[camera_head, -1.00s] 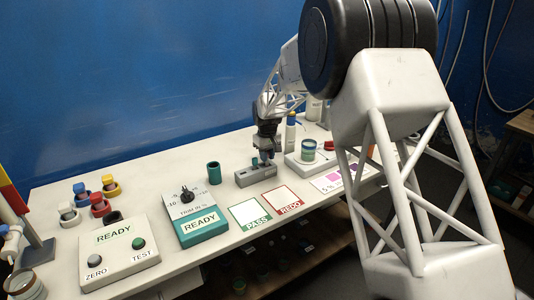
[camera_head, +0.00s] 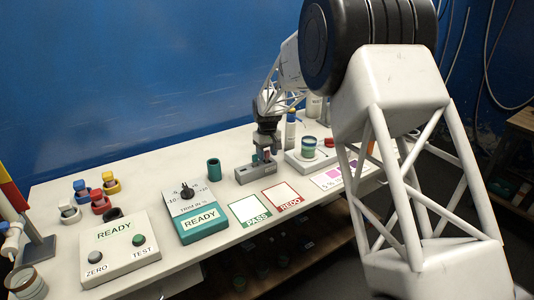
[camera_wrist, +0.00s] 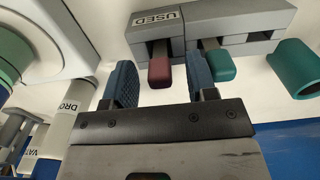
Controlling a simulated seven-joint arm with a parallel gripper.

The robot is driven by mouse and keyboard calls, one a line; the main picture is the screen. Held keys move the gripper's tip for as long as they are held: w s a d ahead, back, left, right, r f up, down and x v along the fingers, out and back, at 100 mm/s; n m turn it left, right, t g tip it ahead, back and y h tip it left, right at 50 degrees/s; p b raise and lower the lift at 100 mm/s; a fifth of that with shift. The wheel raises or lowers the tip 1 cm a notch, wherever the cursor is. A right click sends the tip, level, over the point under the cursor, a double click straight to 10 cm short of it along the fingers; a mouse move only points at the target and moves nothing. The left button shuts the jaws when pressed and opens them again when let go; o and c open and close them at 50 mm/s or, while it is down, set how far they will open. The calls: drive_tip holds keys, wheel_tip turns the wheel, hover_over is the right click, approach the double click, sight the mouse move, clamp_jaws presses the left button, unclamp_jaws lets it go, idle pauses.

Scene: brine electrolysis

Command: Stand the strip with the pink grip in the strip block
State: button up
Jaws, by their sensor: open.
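The strip block (camera_head: 245,176) is a grey block near the middle of the bench. In the wrist view the strip block (camera_wrist: 272,18) carries a label reading USED. The strip with the pink grip (camera_wrist: 160,70) stands in the block beside that label; its grip looks dark pink. A strip with a green grip (camera_wrist: 218,66) stands in the block next to it. My gripper (camera_wrist: 160,80) is open, one blue pad on each side of the pink grip with gaps showing. In the head view my gripper (camera_head: 267,150) is just above the block.
A teal cup (camera_head: 214,170) stands left of the block. PASS (camera_head: 248,209) and REDO (camera_head: 282,195) cards lie in front. A white device with a green jar (camera_head: 309,147) and a bottle (camera_head: 290,130) stand close on the right and behind.

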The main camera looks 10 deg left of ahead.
drive_tip(key=shift+r, duration=3.9)
drive_tip(key=shift+s+d+r, duration=0.1)
drive_tip(key=shift+d+r, duration=0.05)
drive_tip(key=shift+d, duration=0.05)
drive_tip(key=s+d+r+m, duration=0.1)
drive_tip(key=s+d+r, duration=0.4)
drive_tip(key=s+d, duration=0.25)
drive_tip(key=s+d+r+m+t, duration=0.1)
drive_tip(key=s+d+r+m, duration=0.1)
drive_tip(key=s+d+r, duration=0.45)
drive_tip(key=s+d+r+m, duration=0.1)
drive_tip(key=s+d+r, duration=0.2)
drive_tip(key=s+d, duration=0.65)
drive_tip(key=s+d+f+m, duration=0.1)
drive_tip(key=s+d, duration=0.4)
drive_tip(key=s, duration=0.5)
drive_tip(key=s+d+f+m+t, duration=0.1)
drive_tip(key=s+d, duration=0.4)
drive_tip(key=s, duration=0.5)
drive_tip(key=s+d+f+m, duration=0.2)
drive_tip(key=s+d, duration=0.3)
drive_tip(key=s, duration=0.5)
drive_tip(key=shift+s+d+m+t, duration=0.3)
drive_tip(key=shift+s+d+m, duration=0.05)
drive_tip(key=shift+m, duration=0.25)
